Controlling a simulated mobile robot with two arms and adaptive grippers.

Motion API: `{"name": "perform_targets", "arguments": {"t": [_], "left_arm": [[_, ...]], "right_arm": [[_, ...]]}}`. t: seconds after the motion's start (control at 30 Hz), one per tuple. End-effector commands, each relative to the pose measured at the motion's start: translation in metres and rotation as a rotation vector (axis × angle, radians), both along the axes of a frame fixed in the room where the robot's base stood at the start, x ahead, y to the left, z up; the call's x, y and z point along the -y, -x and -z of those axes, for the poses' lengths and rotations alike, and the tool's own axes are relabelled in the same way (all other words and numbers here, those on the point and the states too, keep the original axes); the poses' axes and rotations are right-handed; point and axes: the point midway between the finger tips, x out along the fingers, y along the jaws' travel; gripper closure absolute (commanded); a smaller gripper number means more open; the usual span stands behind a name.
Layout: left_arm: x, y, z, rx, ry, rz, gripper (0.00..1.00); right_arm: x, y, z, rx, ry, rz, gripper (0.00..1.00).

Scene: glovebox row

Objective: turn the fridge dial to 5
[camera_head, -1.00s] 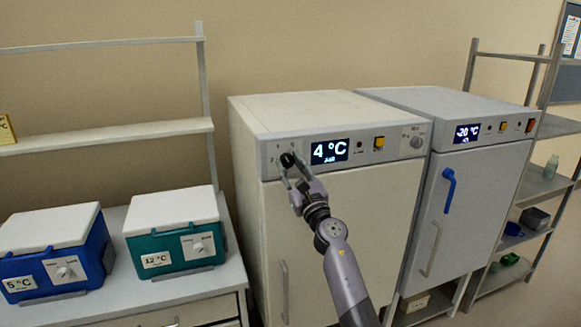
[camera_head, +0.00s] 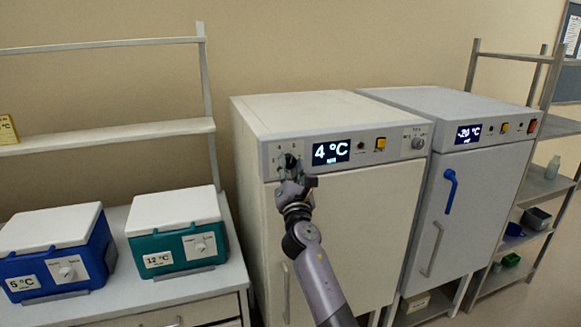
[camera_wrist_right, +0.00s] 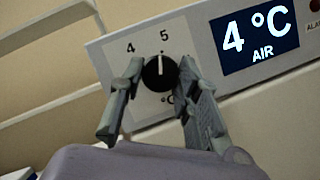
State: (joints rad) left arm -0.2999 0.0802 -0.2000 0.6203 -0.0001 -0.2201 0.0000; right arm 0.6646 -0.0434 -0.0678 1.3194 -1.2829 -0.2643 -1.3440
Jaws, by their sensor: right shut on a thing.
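The fridge dial (camera_wrist_right: 160,73) is a round black knob on the white fridge's (camera_head: 350,215) control panel, and its white pointer line points up at or close to the printed 5 in the right wrist view. A 4 is printed to the left of the 5. My right gripper (camera_wrist_right: 155,80) has one finger on each side of the dial and is shut on it. In the head view, the right gripper (camera_head: 291,170) covers most of the dial. The fridge display (camera_head: 331,152) reads 4 °C, with AIR below it. My left gripper is not in view.
A yellow button (camera_head: 380,143) and a grey knob (camera_head: 417,143) sit farther right on the panel. A grey freezer (camera_head: 470,200) showing -20 °C stands to the right. Blue (camera_head: 95,255) and teal (camera_head: 160,245) cool boxes stand on the counter at left.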

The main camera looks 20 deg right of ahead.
Motion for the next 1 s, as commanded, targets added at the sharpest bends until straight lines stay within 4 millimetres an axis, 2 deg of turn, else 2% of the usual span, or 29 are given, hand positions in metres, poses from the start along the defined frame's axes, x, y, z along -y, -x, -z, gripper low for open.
{"name": "perform_targets", "arguments": {"t": [0.4, 0.97, 1.0], "left_arm": [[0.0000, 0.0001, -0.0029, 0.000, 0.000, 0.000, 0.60], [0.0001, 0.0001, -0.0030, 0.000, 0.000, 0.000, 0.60], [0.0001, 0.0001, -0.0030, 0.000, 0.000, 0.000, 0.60]], "right_arm": [[-0.0015, 0.0001, 0.0009, -0.009, -0.193, 0.001, 0.97], [-0.0015, 0.0000, 0.0011, -0.010, -0.219, 0.001, 0.97], [-0.0014, 0.0000, 0.0010, -0.010, -0.219, 0.001, 0.68]]}}
